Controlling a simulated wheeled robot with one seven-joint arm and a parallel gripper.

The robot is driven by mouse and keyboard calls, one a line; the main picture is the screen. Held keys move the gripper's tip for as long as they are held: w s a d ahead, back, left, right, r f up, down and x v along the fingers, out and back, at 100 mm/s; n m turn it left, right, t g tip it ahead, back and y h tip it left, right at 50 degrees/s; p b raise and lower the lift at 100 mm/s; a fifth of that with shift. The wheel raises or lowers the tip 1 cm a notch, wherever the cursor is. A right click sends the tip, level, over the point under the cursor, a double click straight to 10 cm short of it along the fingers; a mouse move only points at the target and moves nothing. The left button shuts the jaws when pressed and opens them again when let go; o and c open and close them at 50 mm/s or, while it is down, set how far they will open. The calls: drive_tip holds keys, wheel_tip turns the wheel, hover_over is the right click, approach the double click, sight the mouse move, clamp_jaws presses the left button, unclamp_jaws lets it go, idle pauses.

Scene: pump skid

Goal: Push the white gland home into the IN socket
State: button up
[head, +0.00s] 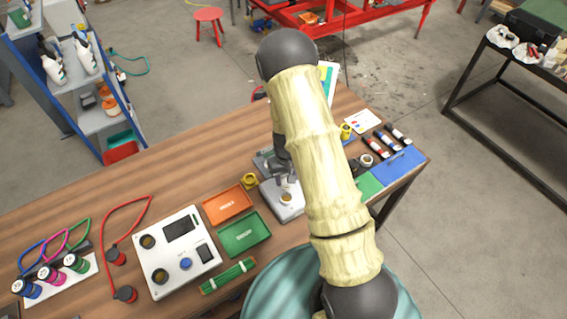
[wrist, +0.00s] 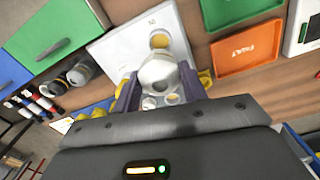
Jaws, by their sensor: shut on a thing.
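The white gland (wrist: 158,72) is between the two dark fingers of my gripper (wrist: 157,88), which is shut on it, in the wrist view. The gland stands over a light grey plate (wrist: 117,45), just below a brass-rimmed round opening (wrist: 160,41) with a small label above it. I cannot read that label surely as IN. Smaller round openings or fittings show between the fingers below the gland. Whether the gland touches the plate or sits in a socket cannot be told. In the head view my gripper (head: 284,172) is low over the plate (head: 290,213); the gland is not clear there.
An orange tray (head: 228,204) and a green tray (head: 244,235) lie left of the plate. A panel with dark round ports (head: 178,253) is further left. A yellow fitting (head: 250,181) stands close by.

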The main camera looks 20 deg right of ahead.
sight(286, 189)
drive_tip(key=shift+w+r, duration=0.1)
idle(0.3)
drive_tip(key=shift+f+b, duration=1.95)
drive_tip(key=shift+f, duration=0.75)
drive_tip(key=shift+d, duration=0.1)
drive_tip(key=shift+f+b, duration=0.85)
drive_tip(key=shift+s+f, duration=0.15)
drive_tip(key=shift+s, duration=0.1)
drive_tip(key=shift+w+f+b, duration=0.1)
drive_tip(key=shift+f+b, duration=0.7)
